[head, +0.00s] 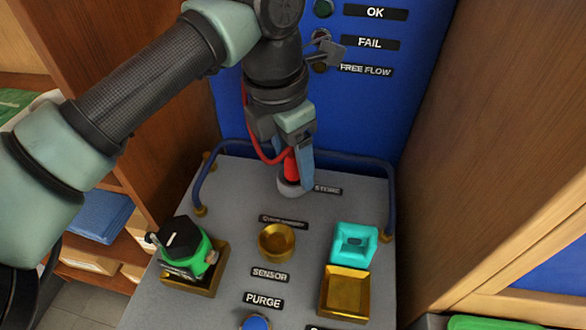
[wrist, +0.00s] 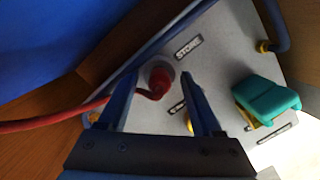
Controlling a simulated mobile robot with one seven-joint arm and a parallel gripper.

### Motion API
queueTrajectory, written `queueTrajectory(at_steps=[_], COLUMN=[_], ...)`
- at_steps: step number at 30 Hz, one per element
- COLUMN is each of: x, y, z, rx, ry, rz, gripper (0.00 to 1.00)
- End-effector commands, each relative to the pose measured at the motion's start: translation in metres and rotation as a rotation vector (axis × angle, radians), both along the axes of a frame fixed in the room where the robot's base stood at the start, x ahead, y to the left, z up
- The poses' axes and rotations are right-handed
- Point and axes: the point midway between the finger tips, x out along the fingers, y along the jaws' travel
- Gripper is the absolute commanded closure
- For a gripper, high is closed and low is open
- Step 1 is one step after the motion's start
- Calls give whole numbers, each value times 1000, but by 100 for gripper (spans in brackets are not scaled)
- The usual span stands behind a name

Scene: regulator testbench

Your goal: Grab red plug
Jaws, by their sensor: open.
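The red plug (head: 290,166) sits upright in the round store holder (head: 291,188) at the back of the grey bench. In the wrist view the red plug (wrist: 158,85) shows between and just past my two fingers, with its red cable (wrist: 60,120) running off to the left. My gripper (head: 301,170) is above and around the plug in the head view, with its fingers pointing down. In the wrist view my gripper (wrist: 162,88) is open, one finger on each side of the plug. I cannot tell whether a finger touches it.
A green device with a black knob (head: 184,245) stands in a gold tray at the left. A gold round socket (head: 276,242), a teal block (head: 354,242) and an empty gold tray (head: 345,292) are on the bench. A blue rail (head: 345,159) runs around the back.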

Motion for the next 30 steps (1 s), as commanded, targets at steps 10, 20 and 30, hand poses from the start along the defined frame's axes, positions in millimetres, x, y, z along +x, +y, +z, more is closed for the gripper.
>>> queueTrajectory(at_steps=[10, 20, 30], x=[0, 0, 1], y=[0, 0, 0], z=[1, 1, 13], rx=[0, 0, 1], ry=[0, 0, -4], rz=[0, 0, 1], gripper=[70, 100, 100])
